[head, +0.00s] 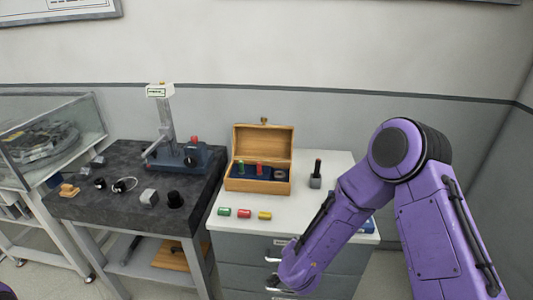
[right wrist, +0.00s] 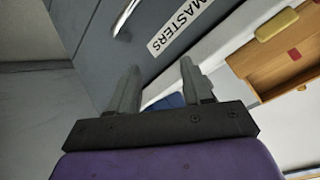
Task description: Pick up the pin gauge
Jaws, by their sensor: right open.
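I cannot tell for certain which piece is the pin gauge. A black upright handle in a grey block (head: 316,174) stands on the white cabinet top, right of an open wooden box (head: 256,185). The box holds a green-topped piece (head: 240,167), a red-topped piece (head: 259,168) and a grey ring (head: 279,174). My left gripper is out of view.
The grey drawers carry a MASTERS label (right wrist: 181,33). Left of the cabinet, a dark table (head: 120,203) holds a gauge stand (head: 165,130) and several small parts. A glass case (head: 50,135) stands at far left. My right arm covers the cabinet's right side.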

